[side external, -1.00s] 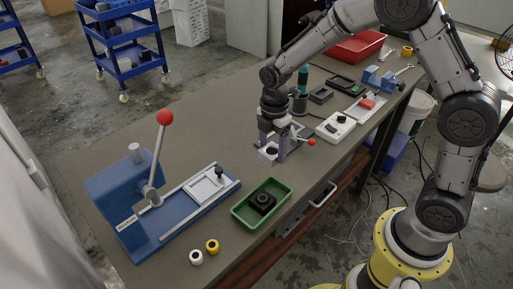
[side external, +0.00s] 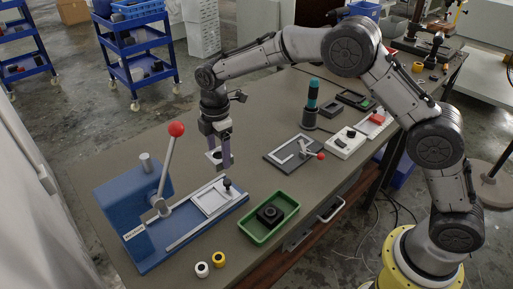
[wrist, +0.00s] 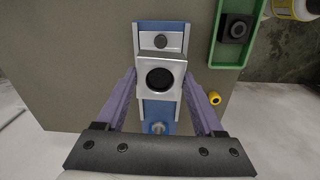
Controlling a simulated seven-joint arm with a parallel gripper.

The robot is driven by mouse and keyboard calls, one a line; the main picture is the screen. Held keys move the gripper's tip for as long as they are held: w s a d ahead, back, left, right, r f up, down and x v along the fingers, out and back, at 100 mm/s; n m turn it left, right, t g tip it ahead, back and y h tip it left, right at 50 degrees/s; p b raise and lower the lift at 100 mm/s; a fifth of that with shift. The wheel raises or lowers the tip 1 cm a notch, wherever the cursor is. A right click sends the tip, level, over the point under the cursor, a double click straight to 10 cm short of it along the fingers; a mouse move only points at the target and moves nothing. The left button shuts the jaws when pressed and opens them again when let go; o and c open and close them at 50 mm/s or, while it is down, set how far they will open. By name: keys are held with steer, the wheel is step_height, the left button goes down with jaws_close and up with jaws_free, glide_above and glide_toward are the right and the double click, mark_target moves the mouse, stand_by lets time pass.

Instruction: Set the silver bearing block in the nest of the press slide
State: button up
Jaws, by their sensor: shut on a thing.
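The silver bearing block (side external: 213,155) is a pale square piece with a round dark bore. My gripper (side external: 224,163) is shut on it and holds it in the air above the far side of the blue press. In the wrist view the block (wrist: 146,88) sits between the two purple fingers, over the blue slide track, and hides part of it. The press slide's nest (side external: 208,201) is a pale square frame on the track, with a black knob at its far right corner. The block is apart from the nest, up and behind it in the side view.
The press lever with its red ball (side external: 176,129) stands upright left of my gripper. A green tray (side external: 249,236) with a black block lies right of the press. White and yellow rollers (side external: 219,260) are in front. A dark clamp plate (side external: 280,160) lies farther right.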

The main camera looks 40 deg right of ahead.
steer(key=a+f, duration=0.3)
steer(key=a, duration=0.1)
glide_above(212, 199)
steer(key=shift+n, duration=0.4)
steer(key=shift+f, duration=3.85)
steer(key=shift+f, duration=0.65)
steer(key=o, duration=1.6)
steer(key=shift+c, duration=0.2)
step_height(212, 199, up, 8)
